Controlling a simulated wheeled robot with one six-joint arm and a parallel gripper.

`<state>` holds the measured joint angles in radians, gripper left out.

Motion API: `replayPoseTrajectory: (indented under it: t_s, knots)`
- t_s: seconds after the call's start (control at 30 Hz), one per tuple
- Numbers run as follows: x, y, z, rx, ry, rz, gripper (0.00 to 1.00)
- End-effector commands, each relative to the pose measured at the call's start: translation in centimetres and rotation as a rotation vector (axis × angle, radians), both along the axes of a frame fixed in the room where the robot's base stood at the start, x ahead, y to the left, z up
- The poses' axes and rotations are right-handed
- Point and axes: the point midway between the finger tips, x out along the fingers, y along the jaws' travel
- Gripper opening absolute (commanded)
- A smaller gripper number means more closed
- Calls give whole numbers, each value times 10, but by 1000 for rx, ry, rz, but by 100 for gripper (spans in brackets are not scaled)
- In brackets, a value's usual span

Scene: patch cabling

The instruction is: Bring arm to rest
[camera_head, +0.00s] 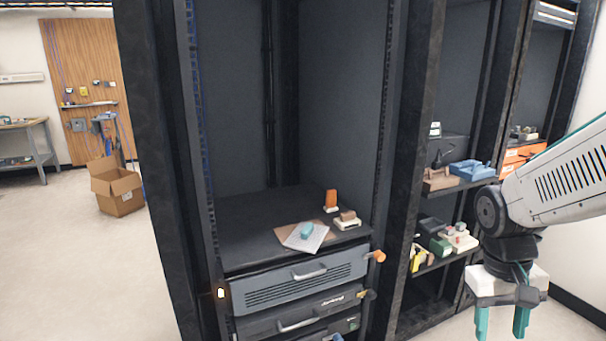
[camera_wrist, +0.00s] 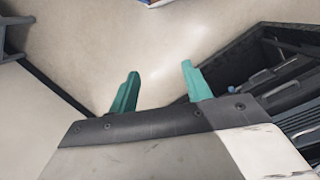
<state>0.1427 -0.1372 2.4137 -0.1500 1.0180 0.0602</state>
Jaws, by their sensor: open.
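My arm reaches in from the right edge of the head view, in front of the right-hand racks. My gripper (camera_head: 502,325) hangs downward at the lower right, with its two teal fingers apart and nothing between them. In the wrist view my gripper (camera_wrist: 158,82) also shows its teal fingers spread, with bare pale floor behind them. The fingertips touch nothing that I can see.
An open black rack (camera_head: 250,225) stands in the centre, holding grey drawer units (camera_head: 300,282) and small items on its top surface. Shelves (camera_head: 460,187) with blue and orange things stand close behind my arm. A cardboard box (camera_head: 118,190) sits on open floor at left.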

Motion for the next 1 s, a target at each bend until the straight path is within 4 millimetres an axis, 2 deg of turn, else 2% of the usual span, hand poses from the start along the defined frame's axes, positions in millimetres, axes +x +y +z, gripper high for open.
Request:
replayPoseTrajectory:
  t_s: [0.03, 0.2, 0.33, 0.6, 1.0]
  knots:
    - [-18, 10, 15, 18, -3, 12, 49]
    - [-70, 39, 48, 79, -20, 43, 49]
    - [-98, 55, 66, 108, -91, 60, 49]
    - [-114, 67, 93, 106, -256, 109, 49]
    - [-115, 68, 96, 105, -273, 116, 49]
